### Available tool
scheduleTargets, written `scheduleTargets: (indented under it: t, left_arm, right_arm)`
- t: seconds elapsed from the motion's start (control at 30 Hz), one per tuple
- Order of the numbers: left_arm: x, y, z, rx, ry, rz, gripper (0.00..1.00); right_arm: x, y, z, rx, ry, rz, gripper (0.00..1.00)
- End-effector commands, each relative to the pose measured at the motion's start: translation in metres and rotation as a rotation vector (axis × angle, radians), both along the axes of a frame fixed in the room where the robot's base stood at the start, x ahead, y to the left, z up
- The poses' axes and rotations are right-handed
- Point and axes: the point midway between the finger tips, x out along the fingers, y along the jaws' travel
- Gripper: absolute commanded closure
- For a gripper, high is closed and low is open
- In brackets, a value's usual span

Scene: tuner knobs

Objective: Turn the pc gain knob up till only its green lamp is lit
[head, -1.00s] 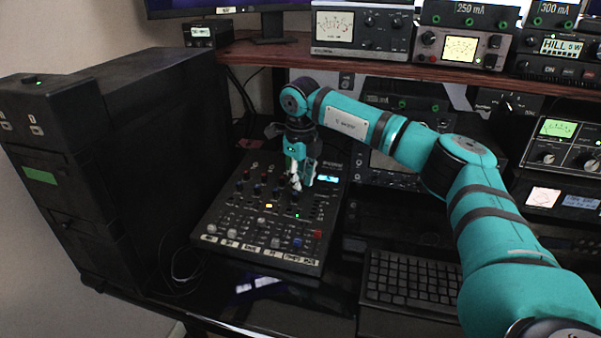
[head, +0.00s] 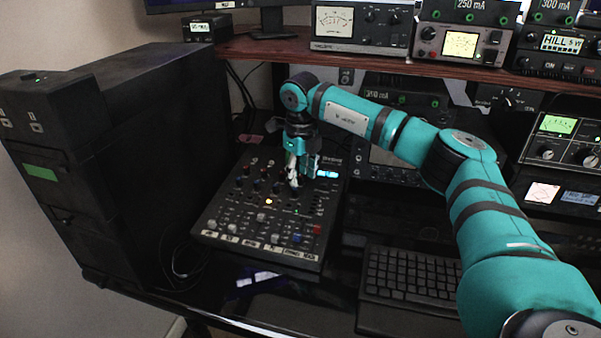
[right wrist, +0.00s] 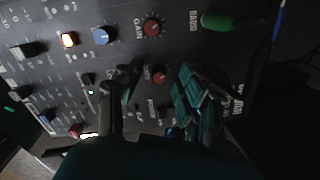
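The black mixer (head: 215,215) lies on the desk with several coloured knobs. My right gripper (head: 294,183) points down over its upper middle. In the right wrist view its fingers (right wrist: 155,80) are apart, with a small red knob (right wrist: 159,75) between them and visible gaps on both sides. The lettering beside that knob is too small to read surely. A larger red knob (right wrist: 152,28) labelled GAIN is above it. An amber lamp (head: 268,201) is lit; it also shows in the wrist view (right wrist: 69,40). A tiny pale light (right wrist: 91,92) shows left of the fingers; its colour is unclear.
A keyboard (head: 412,280) lies right of the mixer, a black tower (head: 125,150) stands left, and a wooden shelf (head: 400,66) with meters is behind.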

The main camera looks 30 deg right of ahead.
Motion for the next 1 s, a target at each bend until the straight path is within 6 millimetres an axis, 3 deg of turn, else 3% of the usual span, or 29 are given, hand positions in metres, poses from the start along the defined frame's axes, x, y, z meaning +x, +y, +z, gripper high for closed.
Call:
scheduleTargets:
  t: [0.23,0.7,1.0]
  left_arm:
    - [0.0,-0.001,0.001,-0.002,0.0,0.0,1.0]
    - [0.0,-0.001,0.0,-0.001,0.0,0.0,1.0]
    - [0.0,0.0,0.0,-0.001,0.0,0.0,1.0]
  right_arm:
    - [-0.001,0.001,0.009,0.001,-0.001,0.002,0.61]
    - [-0.01,0.007,0.099,0.0,-0.002,0.001,0.61]
    - [-0.012,0.008,0.119,0.001,0.001,0.0,0.61]
